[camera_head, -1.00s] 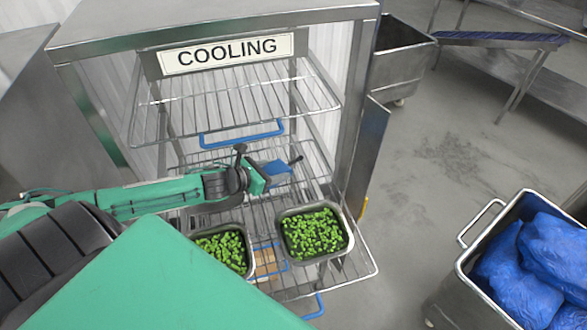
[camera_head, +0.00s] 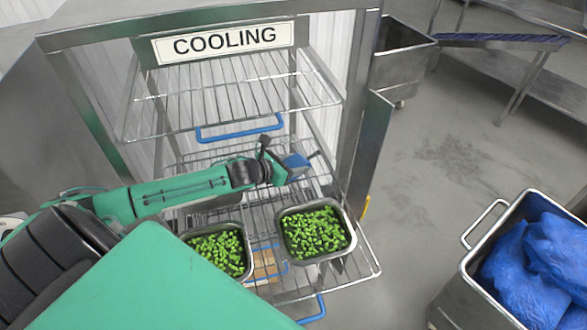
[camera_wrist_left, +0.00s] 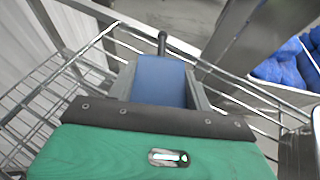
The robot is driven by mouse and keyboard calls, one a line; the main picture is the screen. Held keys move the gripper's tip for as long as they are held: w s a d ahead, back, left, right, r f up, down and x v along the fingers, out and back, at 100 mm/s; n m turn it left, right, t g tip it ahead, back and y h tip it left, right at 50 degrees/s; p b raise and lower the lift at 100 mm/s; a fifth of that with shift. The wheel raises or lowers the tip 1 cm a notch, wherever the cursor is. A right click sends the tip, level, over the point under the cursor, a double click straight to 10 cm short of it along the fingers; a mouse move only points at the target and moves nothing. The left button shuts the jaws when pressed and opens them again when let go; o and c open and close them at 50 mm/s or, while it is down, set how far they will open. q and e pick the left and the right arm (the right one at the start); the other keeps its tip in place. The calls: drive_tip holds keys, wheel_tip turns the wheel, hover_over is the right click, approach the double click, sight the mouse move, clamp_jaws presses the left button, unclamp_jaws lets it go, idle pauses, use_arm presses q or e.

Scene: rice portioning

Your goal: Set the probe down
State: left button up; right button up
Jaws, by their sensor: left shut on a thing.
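The probe (camera_head: 297,161) is a blue block with a dark tip at its far end. My left gripper (camera_head: 287,169) is shut on it, above a wire shelf of the cooling rack and behind the right tray of green pieces. In the left wrist view the blue probe (camera_wrist_left: 159,80) sits between the two grey fingers, its dark rod pointing away. I cannot tell whether the probe touches the wires. My right gripper is not in view.
Two metal trays of green pieces, a left one (camera_head: 249,276) and a right one (camera_head: 353,240), stand on a pulled-out wire shelf. An upper wire shelf (camera_head: 230,95) hangs above my left gripper under the COOLING sign. A metal bin (camera_head: 470,262) with blue bags stands at right.

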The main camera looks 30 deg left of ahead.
use_arm(q)
drive_tip(key=shift+f, duration=0.2)
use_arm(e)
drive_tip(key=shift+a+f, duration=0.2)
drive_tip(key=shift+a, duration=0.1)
use_arm(q)
drive_tip(key=shift+f, duration=0.1)
drive_tip(key=o, duration=1.1)
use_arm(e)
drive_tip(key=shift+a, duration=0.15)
use_arm(q)
drive_tip(key=shift+s, duration=0.1)
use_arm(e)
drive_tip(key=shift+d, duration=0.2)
